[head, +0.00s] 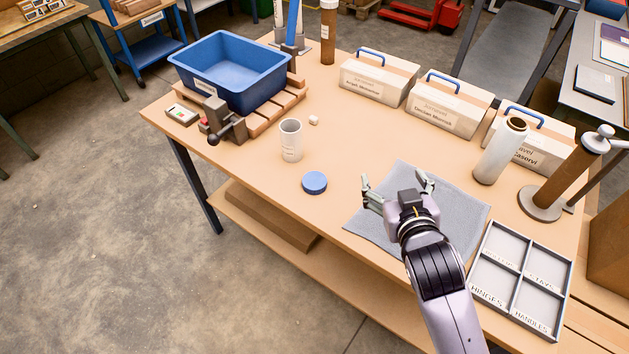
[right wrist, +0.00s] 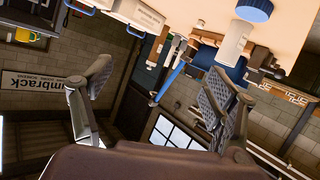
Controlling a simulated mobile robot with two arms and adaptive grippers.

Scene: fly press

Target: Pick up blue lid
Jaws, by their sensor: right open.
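The blue lid (head: 314,183) lies flat on the wooden table, left of the grey mat. It also shows at the top of the right wrist view (right wrist: 254,9). A white cylindrical cup (head: 291,142) stands upright behind the lid, its top open; it shows in the right wrist view too (right wrist: 234,40). My right gripper (head: 398,182) is open and empty above the grey mat (head: 462,203), to the right of the lid and apart from it. Its two spread fingers (right wrist: 155,90) frame the right wrist view with nothing between them. My left gripper is not in view.
A blue bin (head: 232,95) on a wooden pallet and a small vise (head: 219,122) stand at the left. Labelled boxes (head: 376,87) line the back. A white cylinder (head: 499,155) and a divided tray (head: 503,297) are at the right. Table around the lid is clear.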

